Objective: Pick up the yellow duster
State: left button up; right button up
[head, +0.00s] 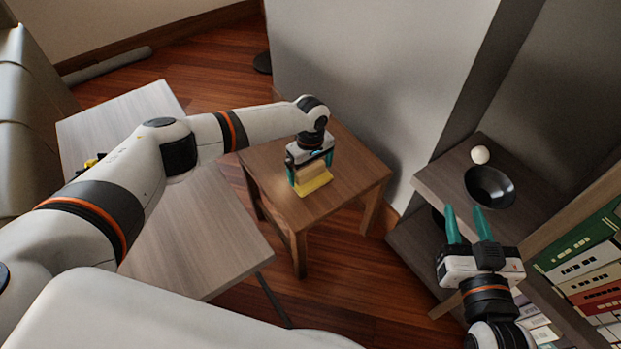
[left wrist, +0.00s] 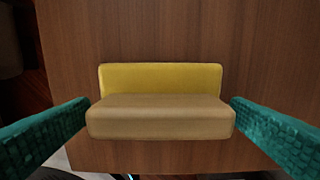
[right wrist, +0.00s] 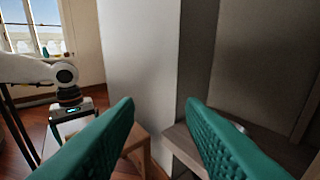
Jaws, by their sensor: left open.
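The yellow duster (head: 314,184) lies on a small brown wooden stool (head: 350,181). In the left wrist view it shows a yellow pad (left wrist: 160,77) and a tan block-like part (left wrist: 160,117) nearer the camera. My left gripper (head: 311,178) is directly over the duster, pointing down. In the left wrist view its green fingers (left wrist: 160,115) stand apart, one at each end of the duster, with no clear grip on it. My right gripper (head: 467,222) is away to the right near the shelf. Its two green fingers also show spread and empty in the right wrist view (right wrist: 160,115).
A grey-topped table (head: 215,240) stands left of the stool, under my left arm. A white wall (head: 370,80) rises behind the stool. On the right, a shelf holds a black bowl (head: 489,187) and a white round object (head: 480,155); books (head: 585,262) stand nearby.

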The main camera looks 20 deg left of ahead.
aim_at(310, 168)
pick_arm(q)
jog(key=shift+f, duration=0.2)
jog(key=c, duration=0.9)
pick_arm(e)
jog(key=shift+a+r+t, duration=0.1)
jog(key=shift+r+t, duration=0.2)
jog(key=shift+r, duration=0.15)
pick_arm(q)
jog(key=shift+r, duration=0.2)
pick_arm(e)
jog(key=shift+f, duration=0.1)
pick_arm(q)
notch_tip(310, 168, up, 5)
jog(key=shift+p, duration=1.25)
notch_tip(310, 168, up, 4)
jog(key=shift+p, duration=0.75)
jog(key=shift+r, duration=0.35)
pick_arm(e)
jog(key=s+d+f+g+h, duration=0.3)
jog(key=s+d+f+g, duration=0.1)
jog(key=s+f+g, duration=0.6)
jog(key=shift+s+d+f+g, duration=0.2)
jog(key=shift+d+f+g, duration=0.25)
jog(key=shift+f, duration=0.35)
